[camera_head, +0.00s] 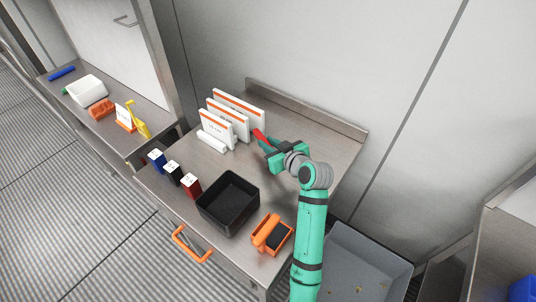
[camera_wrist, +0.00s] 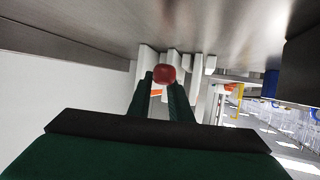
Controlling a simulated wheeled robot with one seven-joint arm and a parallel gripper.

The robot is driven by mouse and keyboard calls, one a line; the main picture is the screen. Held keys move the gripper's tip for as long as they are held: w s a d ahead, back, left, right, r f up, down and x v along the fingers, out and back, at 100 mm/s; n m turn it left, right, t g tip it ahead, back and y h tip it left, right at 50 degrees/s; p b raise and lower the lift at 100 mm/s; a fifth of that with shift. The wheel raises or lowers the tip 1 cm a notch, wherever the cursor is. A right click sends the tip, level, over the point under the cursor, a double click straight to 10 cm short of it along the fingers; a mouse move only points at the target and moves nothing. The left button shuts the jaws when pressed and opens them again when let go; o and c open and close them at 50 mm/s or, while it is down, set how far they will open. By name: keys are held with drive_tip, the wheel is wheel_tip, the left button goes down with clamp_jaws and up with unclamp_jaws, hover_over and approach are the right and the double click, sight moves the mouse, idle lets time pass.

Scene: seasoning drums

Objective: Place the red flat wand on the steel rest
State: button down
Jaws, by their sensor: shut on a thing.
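My gripper (camera_head: 265,145) is shut on the red flat wand (camera_head: 259,134), above the back part of the steel table (camera_head: 305,122). The wand's red end sticks out past the fingers toward the upright white boards. In the wrist view, the red end (camera_wrist: 164,75) shows between the two dark fingertips of my gripper (camera_wrist: 163,85). The rest of the wand is hidden by the fingers. I cannot make out a separate steel rest in either view.
White boards with orange strips (camera_head: 238,109) stand close left of the wand. A black bin (camera_head: 229,201), an orange holder (camera_head: 272,235) and blue, black and red shakers (camera_head: 191,186) stand nearer the front. A raised steel back edge (camera_head: 305,108) borders the table.

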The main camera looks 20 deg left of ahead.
drive_tip(key=shift+f, duration=2.8)
drive_tip(key=shift+f, duration=0.1)
drive_tip(key=c, duration=1.6)
unclamp_jaws()
